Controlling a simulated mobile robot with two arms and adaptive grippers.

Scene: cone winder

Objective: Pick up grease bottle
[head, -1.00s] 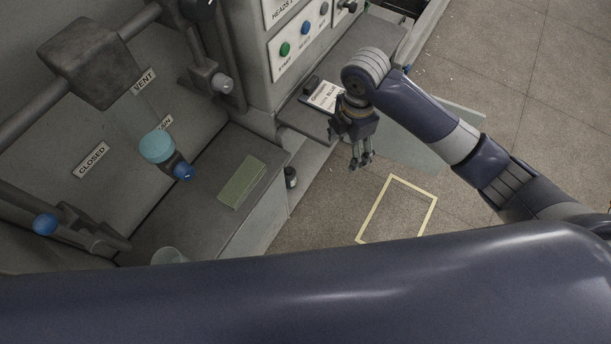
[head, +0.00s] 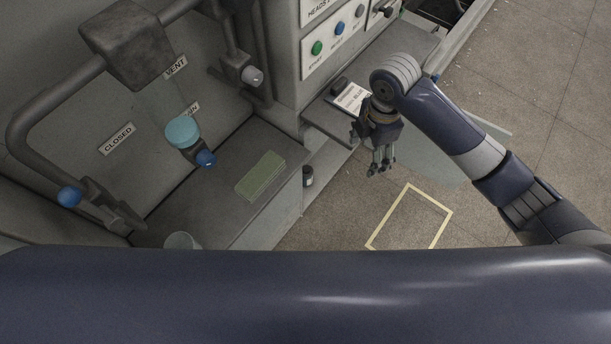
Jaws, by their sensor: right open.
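My right gripper (head: 380,170) is open and empty, pointing down over the floor beside the control shelf. It is to the right of the dark bottle and clearly apart from it. My left gripper is not in view.
A green pad (head: 261,176) lies on the grey bench (head: 225,215). A translucent cup (head: 181,241) stands at the bench's front. Pipes and valves are at left. A yellow floor outline (head: 409,216) encloses bare floor.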

